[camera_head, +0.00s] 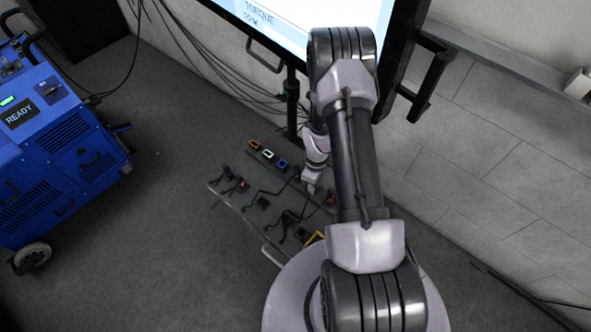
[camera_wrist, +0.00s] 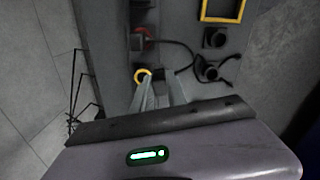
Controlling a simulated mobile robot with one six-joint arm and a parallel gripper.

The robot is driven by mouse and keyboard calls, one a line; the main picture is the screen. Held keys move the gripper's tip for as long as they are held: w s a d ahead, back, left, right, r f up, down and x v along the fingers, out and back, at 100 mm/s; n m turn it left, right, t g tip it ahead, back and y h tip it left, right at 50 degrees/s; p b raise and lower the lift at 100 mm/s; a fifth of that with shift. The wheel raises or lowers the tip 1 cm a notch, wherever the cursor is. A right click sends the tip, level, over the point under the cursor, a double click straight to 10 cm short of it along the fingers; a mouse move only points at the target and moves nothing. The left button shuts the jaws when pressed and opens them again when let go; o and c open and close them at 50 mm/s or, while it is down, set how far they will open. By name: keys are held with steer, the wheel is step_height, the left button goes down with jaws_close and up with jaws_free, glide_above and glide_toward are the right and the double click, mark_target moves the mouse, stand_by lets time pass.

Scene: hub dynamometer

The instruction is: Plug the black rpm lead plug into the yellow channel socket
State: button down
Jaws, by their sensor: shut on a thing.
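My gripper (camera_wrist: 158,82) reaches over the panel in the wrist view, with its fingers close together. It is shut on a small dark plug (camera_wrist: 168,74), which I take to be the black rpm lead plug; the fingers hide much of it. A yellow ring (camera_wrist: 142,75), which looks like the yellow channel socket, lies at the left fingertip. I cannot tell whether the plug touches it or is in it. In the head view my gripper (camera_head: 311,187) is low over the panel, and the arm hides what is behind it.
A red connector (camera_wrist: 141,38), black plugs (camera_wrist: 214,38) and a yellow frame (camera_wrist: 222,19) are near my gripper. A blue machine (camera_head: 65,140) stands left; a screen (camera_head: 285,25) stands behind.

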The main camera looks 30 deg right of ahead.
steer(key=shift+d+f, duration=0.15)
steer(key=shift+w+d, duration=0.1)
steer(key=shift+d, duration=0.05)
steer(key=w+d, duration=0.1)
steer(key=w+b, duration=0.1)
steer(key=w, duration=0.1)
steer(key=shift+d, duration=0.4)
steer(key=shift+f, duration=0.1)
stand_by(0.8)
steer(key=shift+f+b, duration=1.35)
steer(key=shift+f, duration=0.05)
